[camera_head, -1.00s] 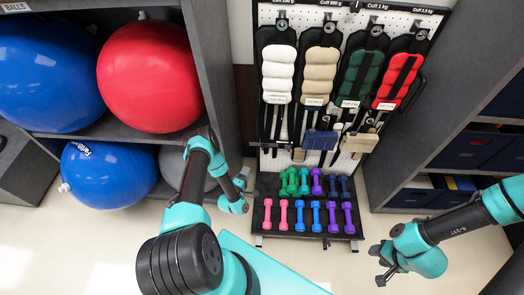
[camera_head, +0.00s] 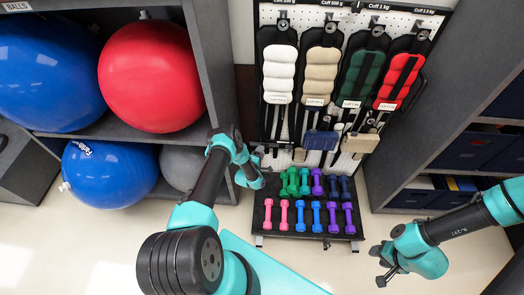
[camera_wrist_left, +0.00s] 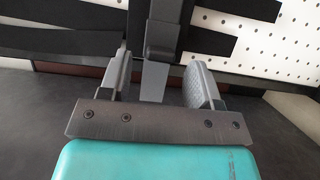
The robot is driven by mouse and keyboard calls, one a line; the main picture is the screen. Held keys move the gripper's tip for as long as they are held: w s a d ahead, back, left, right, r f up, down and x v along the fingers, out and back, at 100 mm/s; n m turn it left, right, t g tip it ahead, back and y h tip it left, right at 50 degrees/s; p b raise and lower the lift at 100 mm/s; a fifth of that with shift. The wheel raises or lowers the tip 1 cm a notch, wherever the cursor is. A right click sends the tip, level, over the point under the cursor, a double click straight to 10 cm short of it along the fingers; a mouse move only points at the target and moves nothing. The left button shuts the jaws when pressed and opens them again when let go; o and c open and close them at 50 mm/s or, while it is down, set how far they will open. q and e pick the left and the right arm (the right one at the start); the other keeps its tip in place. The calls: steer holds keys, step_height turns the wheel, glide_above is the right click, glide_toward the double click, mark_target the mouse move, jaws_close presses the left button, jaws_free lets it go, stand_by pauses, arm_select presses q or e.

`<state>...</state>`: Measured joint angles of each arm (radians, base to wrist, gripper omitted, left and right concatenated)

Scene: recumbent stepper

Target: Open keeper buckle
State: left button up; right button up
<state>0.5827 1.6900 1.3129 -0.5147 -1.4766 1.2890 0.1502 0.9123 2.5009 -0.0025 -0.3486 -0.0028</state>
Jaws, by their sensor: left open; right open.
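Weight cuffs hang on a white pegboard (camera_head: 340,25), with black straps dangling below them. In the left wrist view a dark grey buckle-like block (camera_wrist_left: 163,38) sits on a hanging strap, with a lighter grey strap end (camera_wrist_left: 154,82) below it. I cannot tell whether this block is the keeper buckle or whether it is open. My left gripper (camera_head: 264,157) is at the lower left of the pegboard. Its open fingers (camera_wrist_left: 160,76) stand either side of the strap end, apparently without gripping it. My right gripper (camera_head: 378,266) is open and empty, low at the right, away from the board.
A blue block (camera_head: 320,140) and a tan block (camera_head: 360,143) hang among the straps. Several dumbbells (camera_head: 315,228) lie on the rack below. A shelf with exercise balls (camera_head: 150,75) stands left; another shelf (camera_head: 400,150) stands right. The floor before the rack is mostly clear.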

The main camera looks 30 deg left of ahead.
arm_select(q)
steer(key=shift+w, duration=0.95)
steer(key=c, duration=0.9)
